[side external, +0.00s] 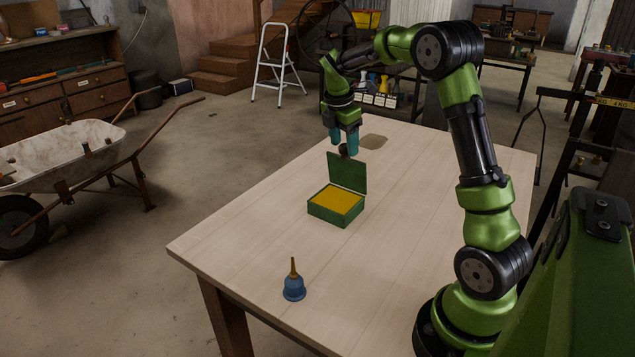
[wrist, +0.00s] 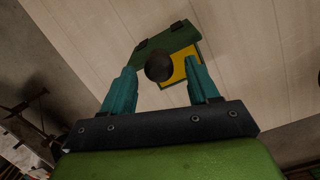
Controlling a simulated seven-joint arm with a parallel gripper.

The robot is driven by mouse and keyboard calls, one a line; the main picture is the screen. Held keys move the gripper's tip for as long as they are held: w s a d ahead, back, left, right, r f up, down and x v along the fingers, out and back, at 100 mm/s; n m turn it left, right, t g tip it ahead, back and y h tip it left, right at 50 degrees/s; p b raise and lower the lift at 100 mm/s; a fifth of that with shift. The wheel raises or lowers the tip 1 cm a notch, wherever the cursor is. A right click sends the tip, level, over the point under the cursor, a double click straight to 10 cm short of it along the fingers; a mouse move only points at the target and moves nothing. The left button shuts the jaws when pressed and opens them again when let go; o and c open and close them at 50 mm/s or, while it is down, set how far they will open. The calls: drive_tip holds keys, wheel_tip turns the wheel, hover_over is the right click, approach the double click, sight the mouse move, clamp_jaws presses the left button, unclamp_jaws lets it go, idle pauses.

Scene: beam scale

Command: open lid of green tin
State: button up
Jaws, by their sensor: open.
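The green tin (side external: 334,212) stands on the wooden table with its yellow inside showing. Its lid (side external: 347,172) is raised and stands about upright at the tin's back edge. A dark round knob (side external: 344,150) shows at the lid's top, just below my gripper (side external: 344,146). In the wrist view the knob (wrist: 159,67) appears between the two teal fingers of my gripper (wrist: 163,82), with a gap on both sides. The lid (wrist: 165,42) and a part of the yellow inside (wrist: 182,66) show beyond the knob. My gripper is open.
A blue bell-shaped thing with a yellow-brown handle (side external: 293,283) stands near the table's front edge. The wooden table (side external: 255,230) is otherwise mostly clear around the tin. A wheelbarrow (side external: 60,155) stands on the floor at the left, off the table.

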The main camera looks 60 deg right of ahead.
drive_tip(key=v, duration=1.6)
drive_tip(key=shift+a+r, duration=0.15)
drive_tip(key=shift+r, duration=0.2)
drive_tip(key=shift+w, duration=0.1)
